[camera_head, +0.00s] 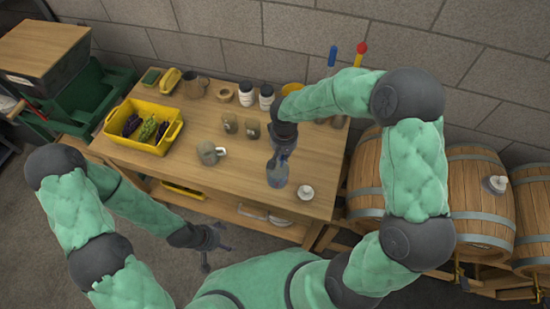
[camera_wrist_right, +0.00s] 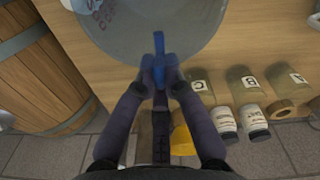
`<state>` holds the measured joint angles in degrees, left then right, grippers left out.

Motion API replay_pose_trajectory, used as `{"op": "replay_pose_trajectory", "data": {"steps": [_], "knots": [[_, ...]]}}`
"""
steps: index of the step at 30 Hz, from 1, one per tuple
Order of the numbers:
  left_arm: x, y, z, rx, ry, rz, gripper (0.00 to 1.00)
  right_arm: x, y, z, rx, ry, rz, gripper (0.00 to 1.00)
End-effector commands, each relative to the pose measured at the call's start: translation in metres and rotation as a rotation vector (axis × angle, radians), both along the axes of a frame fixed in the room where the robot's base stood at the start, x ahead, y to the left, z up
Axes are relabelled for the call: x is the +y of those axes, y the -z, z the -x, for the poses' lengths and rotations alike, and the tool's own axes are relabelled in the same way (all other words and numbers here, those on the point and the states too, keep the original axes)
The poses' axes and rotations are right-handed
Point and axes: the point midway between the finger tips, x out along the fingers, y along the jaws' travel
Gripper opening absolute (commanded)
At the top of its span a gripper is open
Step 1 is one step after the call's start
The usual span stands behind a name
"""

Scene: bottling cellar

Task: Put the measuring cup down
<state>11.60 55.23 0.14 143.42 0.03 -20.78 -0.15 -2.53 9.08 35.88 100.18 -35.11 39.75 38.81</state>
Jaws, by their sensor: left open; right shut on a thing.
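The measuring cup is a clear vessel (camera_head: 277,174) at the front right part of the wooden table (camera_head: 215,190). In the right wrist view the cup (camera_wrist_right: 150,30) fills the top middle, with red markings and a blue handle (camera_wrist_right: 159,48). My right gripper (camera_wrist_right: 160,76) is shut on the handle. In the head view this gripper (camera_head: 283,150) is above the cup and partly hides it. I cannot tell whether the cup touches the table. My left gripper (camera_head: 206,250) is open and empty, low in front of the table.
A small white-topped item (camera_head: 305,192) stands right of the cup. A yellow crate (camera_head: 170,135) holds grapes at the left. White bottles (camera_head: 246,93) line the back. Barrels (camera_head: 368,168) stand right of the table.

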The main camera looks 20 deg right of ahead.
Motion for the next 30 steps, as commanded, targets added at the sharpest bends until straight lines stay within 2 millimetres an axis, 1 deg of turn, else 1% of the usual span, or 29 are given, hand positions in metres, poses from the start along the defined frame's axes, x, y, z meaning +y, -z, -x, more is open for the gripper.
{"op": "replay_pose_trajectory", "data": {"steps": [1, 3, 6, 9, 12, 17, 19, 25, 30], "knots": [[0.0, 0.002, 0.0, 0.0, 0.0, 0.0, 0.82, 0.003, 0.01, -0.007, 0.003, -0.001, 0.001, 0.0], [0.0, 0.003, 0.0, 0.0, 0.0, 0.0, 0.82, 0.005, 0.022, -0.015, 0.003, -0.001, 0.001, 0.0], [0.0, 0.005, 0.0, 0.0, 0.0, 0.0, 0.82, 0.008, 0.036, -0.027, 0.003, 0.0, 0.001, 0.0], [0.0, 0.006, 0.0, 0.0, 0.0, 0.0, 0.82, 0.011, 0.046, -0.036, 0.002, 0.001, 0.0, 0.0], [0.0, 0.007, 0.0, 0.0, 0.0, 0.0, 0.82, 0.013, 0.052, -0.041, 0.0, 0.001, 0.0, 0.0], [0.0, 0.007, 0.0, 0.0, 0.0, 0.0, 0.82, 0.014, 0.057, -0.045, 0.0, 0.001, 0.0, 0.0], [0.0, 0.008, 0.0, 0.0, 0.0, 0.0, 0.82, 0.015, 0.062, -0.049, 0.001, 0.001, 0.0, 0.0], [0.0, 0.012, 0.0, 0.0, 0.0, 0.0, 0.82, 0.015, 0.089, -0.048, 0.002, 0.0, 0.0, 0.0], [0.0, 0.012, 0.0, 0.0, 0.0, 0.0, 0.82, 0.015, 0.09, -0.048, -0.001, 0.0, 0.0, 0.0]]}}
